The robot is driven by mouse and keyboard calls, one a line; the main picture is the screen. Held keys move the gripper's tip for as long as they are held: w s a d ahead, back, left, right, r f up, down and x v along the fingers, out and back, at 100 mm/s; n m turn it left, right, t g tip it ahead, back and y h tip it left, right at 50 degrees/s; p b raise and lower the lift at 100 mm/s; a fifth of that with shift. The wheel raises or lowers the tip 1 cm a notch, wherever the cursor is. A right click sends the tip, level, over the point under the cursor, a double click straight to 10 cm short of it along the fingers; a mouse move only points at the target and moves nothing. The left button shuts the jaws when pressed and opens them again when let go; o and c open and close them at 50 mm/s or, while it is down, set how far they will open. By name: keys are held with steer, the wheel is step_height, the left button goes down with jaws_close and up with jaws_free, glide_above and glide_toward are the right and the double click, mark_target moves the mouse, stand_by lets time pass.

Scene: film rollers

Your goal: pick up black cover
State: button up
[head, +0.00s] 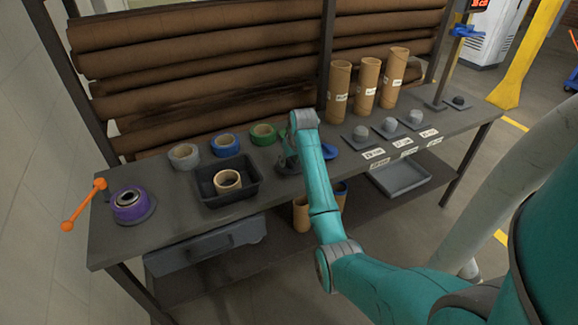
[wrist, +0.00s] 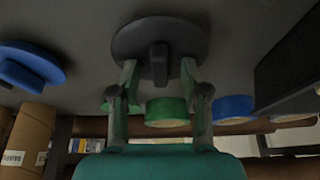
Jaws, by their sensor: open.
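The black cover (wrist: 125,42), a round dark disc with an upright knob (wrist: 158,62) in its middle, lies on the bench top. It fills the upper middle of the wrist view. My gripper (wrist: 159,70) is open, one finger on each side of the knob, with a gap showing on both sides. I cannot tell how high the fingertips are above the disc. In the head view my gripper (head: 288,154) is low over the bench beside the black tray, and my arm hides most of the cover.
A blue cover (wrist: 32,66) lies to one side; it also shows in the head view (head: 329,151). A green tape roll (head: 263,134) and a blue roll (head: 225,145) stand behind. The black tray (head: 229,200) is to the left. Cardboard tubes (head: 367,84) stand right.

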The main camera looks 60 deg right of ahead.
jaws_close()
